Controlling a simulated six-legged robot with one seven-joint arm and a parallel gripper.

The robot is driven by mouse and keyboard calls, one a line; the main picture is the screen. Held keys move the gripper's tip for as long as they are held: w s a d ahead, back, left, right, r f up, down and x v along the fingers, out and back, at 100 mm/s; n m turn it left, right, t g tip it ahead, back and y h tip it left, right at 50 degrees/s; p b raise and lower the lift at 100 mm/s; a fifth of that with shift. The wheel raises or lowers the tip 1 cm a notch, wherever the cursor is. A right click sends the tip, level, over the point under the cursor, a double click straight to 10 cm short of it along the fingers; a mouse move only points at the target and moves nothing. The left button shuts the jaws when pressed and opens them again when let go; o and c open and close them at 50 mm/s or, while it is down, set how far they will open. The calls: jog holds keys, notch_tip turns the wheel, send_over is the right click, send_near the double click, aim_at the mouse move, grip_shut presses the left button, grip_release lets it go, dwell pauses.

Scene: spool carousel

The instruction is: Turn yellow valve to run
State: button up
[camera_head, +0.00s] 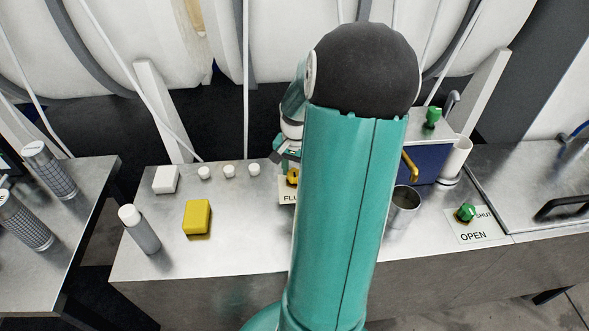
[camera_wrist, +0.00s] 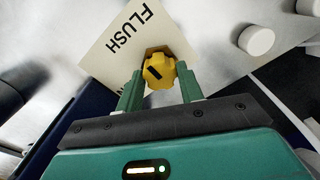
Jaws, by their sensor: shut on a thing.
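The yellow valve (camera_wrist: 158,71) is a lobed knob with a short black mark on its top. It stands on a pale plate (camera_wrist: 112,50) lettered FLUSH, with another word mostly hidden behind a finger. My gripper (camera_wrist: 160,75) has its two green fingers on either side of the knob, shut on it. The black mark slants; I cannot tell exactly which word it points to. In the head view, the yellow valve (camera_head: 292,177) shows only in part, to the left of my teal arm, which hides most of its plate.
A green valve (camera_head: 465,213) on an OPEN/SHUT plate and a metal cup (camera_head: 404,203) stand right of my arm. A blue box (camera_head: 428,165) with a yellow handle is behind the cup. A yellow block (camera_head: 198,218), a bottle (camera_head: 140,230) and white caps (camera_head: 229,171) are left.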

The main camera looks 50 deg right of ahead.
jog(key=shift+n, duration=0.3)
jog(key=n, duration=0.8)
jog(key=shift+n, duration=0.4)
jog(key=n, duration=0.4)
jog(key=shift+n, duration=2.3)
jog(key=o, duration=1)
jog(key=shift+r, duration=0.15)
